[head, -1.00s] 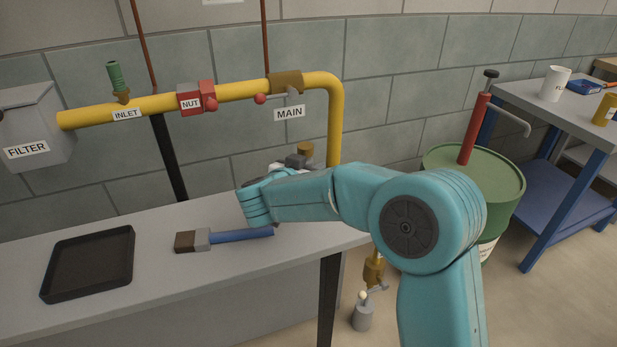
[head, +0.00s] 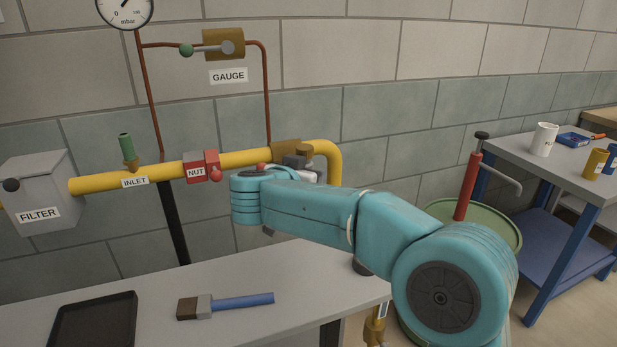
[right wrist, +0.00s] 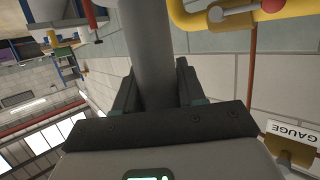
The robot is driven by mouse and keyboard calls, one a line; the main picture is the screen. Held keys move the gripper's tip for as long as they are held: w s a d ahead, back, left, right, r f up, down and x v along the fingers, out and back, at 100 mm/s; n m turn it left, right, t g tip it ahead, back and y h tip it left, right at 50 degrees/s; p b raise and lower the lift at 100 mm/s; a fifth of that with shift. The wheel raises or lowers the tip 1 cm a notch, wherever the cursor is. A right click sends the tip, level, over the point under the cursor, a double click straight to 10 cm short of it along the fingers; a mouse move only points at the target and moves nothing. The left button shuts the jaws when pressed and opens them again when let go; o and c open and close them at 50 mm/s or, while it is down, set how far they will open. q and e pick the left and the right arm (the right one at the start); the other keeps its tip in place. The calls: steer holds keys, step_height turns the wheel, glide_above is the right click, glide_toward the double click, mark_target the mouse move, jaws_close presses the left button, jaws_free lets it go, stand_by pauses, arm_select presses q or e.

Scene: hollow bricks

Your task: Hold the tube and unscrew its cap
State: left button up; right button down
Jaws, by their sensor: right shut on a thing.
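The tube (right wrist: 148,50) is a plain grey cylinder. In the right wrist view it stands between the two dark fingers of my right gripper (right wrist: 155,88), which is shut on it. In the head view my right gripper (head: 296,165) is mostly hidden behind my teal wrist, in front of the yellow pipe. My left gripper is in neither current view.
On the bench lie a brush (head: 240,302) and a black tray (head: 95,325).

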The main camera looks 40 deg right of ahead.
steer(key=c, duration=1.6)
jaws_free()
steer(key=shift+r, duration=0.1)
steer(key=shift+c, duration=0.2)
jaws_close()
